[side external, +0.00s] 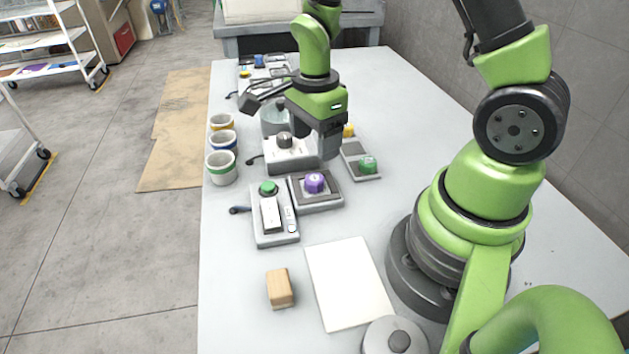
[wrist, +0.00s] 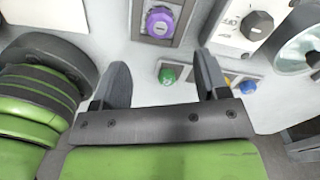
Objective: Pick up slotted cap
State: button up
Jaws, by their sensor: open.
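I cannot tell for sure which piece is the slotted cap. A purple ridged cap (side external: 314,182) sits on a dark square-framed block; it also shows at the top of the wrist view (wrist: 160,22). A green cap (side external: 368,164) sits on a small grey tray to the right of that block; in the wrist view the green cap (wrist: 167,76) appears between my fingers. My gripper (side external: 331,146) is open and empty, pointing down above the table, beyond the purple cap. In the wrist view my gripper (wrist: 164,78) has its two fingers wide apart. No slot is clearly visible.
A box with a dark knob (side external: 285,140) stands close to my gripper. A switch box with a green button (side external: 268,188) is nearer. Several cups (side external: 221,168) line the left edge. A wooden block (side external: 280,289) and white sheet (side external: 348,283) lie in front. A yellow piece (side external: 348,130) is behind.

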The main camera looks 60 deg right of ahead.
aim_at(314, 178)
notch_tip(314, 178, down, 8)
jog(key=shift+f, duration=0.2)
dwell(0.3)
jog(key=shift+c, duration=0.2)
jog(key=c, duration=1)
jog(key=shift+r, duration=0.2)
jog(key=shift+c, duration=0.2)
